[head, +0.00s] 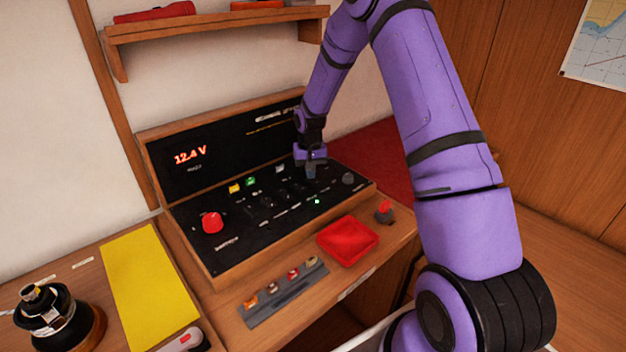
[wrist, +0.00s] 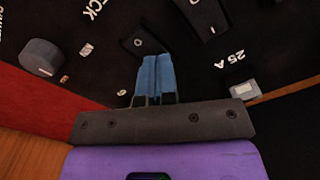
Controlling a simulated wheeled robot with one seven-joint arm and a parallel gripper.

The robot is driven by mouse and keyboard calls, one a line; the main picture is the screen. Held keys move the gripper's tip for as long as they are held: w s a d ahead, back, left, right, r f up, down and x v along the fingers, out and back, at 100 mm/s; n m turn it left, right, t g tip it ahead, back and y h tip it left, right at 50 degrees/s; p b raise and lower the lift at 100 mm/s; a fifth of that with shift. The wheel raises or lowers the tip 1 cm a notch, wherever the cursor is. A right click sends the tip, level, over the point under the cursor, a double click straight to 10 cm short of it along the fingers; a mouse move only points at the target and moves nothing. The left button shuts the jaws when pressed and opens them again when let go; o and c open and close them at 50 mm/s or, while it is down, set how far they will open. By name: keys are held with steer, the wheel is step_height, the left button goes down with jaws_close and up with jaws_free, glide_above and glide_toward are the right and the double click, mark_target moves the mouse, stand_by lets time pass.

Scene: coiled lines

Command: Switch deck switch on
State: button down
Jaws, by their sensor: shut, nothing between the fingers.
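The black switch panel (head: 240,215) sits in a wooden console on the counter. My gripper (head: 311,172) is shut and empty, low over the panel's right part. In the wrist view its blue fingertips (wrist: 154,66) are together, just beside a black rocker switch (wrist: 140,42). I cannot tell whether they touch it. A cut-off label ending in "CK" (wrist: 75,67) lies left of that switch. The arm and fingers hide part of this area in the head view. A small green light (head: 317,201) glows on the panel; which switch it belongs to is unclear.
A grey knob (head: 348,178) stands right of my gripper, and a red knob (head: 213,222) is at the panel's left. The upright board shows a red "12.4 V" display (head: 190,156). A red tray (head: 347,240) and a fuse strip (head: 283,293) lie in front.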

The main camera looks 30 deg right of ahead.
steer(key=shift+r, duration=3.45)
steer(key=shift+s+r, duration=0.1)
steer(key=shift+r, duration=0.15)
steer(key=s+a+r+n+t, duration=0.1)
steer(key=s+a+r, duration=0.2)
steer(key=s+r, duration=0.65)
steer(key=s+a+r+n+t, duration=0.1)
steer(key=s+a+r, duration=0.35)
steer(key=r, duration=0.85)
steer(key=s+a+r+n+t, duration=0.1)
steer(key=s+r, duration=0.1)
steer(key=s, duration=1)
steer(key=s+a+r+t, duration=0.1)
steer(key=s+r+t, duration=0.1)
steer(key=s, duration=1.1)
steer(key=shift+a+r+n, duration=0.15)
steer(key=shift+r+n, duration=0.25)
steer(key=shift+r, duration=0.25)
